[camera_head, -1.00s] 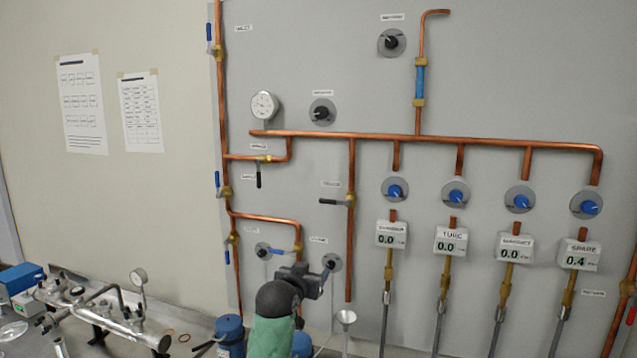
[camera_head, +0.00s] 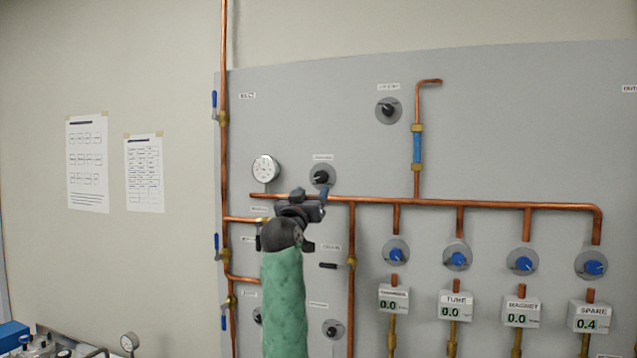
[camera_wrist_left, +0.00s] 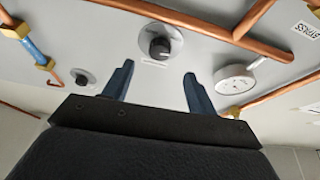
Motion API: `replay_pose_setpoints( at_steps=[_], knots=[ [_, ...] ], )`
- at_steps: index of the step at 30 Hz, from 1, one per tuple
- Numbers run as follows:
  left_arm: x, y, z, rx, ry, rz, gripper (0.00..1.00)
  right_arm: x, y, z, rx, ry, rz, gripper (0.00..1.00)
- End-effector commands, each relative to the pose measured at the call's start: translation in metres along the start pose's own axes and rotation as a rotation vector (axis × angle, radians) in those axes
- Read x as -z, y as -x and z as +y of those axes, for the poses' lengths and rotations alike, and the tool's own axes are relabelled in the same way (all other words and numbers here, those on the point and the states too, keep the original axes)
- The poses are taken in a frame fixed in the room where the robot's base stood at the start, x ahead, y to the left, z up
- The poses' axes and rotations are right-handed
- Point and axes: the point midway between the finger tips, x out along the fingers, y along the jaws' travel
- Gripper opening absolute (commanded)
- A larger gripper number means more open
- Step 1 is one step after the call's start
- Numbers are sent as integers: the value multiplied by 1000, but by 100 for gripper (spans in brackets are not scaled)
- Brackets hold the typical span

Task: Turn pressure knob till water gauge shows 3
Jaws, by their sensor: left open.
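A round white dial gauge (camera_head: 265,168) is mounted on the grey panel, and it also shows in the left wrist view (camera_wrist_left: 235,80); its reading is too small to tell. A black knob on a grey disc (camera_head: 321,176) sits right of the gauge, under a small label. In the left wrist view this knob (camera_wrist_left: 159,47) lies beyond the fingertips, roughly between them and apart from them. My left gripper (camera_head: 314,193) is just below the knob, and its two blue fingers (camera_wrist_left: 158,68) are spread and empty. My right gripper is not in view.
A copper pipe (camera_head: 450,203) runs across the panel just below the knob. Another black knob (camera_head: 388,109) is higher up. Blue valve knobs (camera_head: 457,257) and digital displays (camera_head: 457,307) are at the right. A black-handled valve (camera_head: 335,265) is below the gripper.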

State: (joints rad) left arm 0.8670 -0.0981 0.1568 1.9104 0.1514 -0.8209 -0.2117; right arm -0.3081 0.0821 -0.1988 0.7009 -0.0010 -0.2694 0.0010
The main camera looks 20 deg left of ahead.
Motion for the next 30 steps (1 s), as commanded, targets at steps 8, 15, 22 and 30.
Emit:
replay_pose_setpoints(
  at_steps=[8,15,22,30],
  knots=[
    [3,-27,1,-1,0,-3,57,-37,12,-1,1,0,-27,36],
    [3,-59,1,-1,1,-2,57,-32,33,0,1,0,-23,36],
    [0,-74,0,0,-1,-2,57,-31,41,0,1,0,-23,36],
    [-1,-76,0,0,-1,-2,57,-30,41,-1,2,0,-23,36]
  ],
)
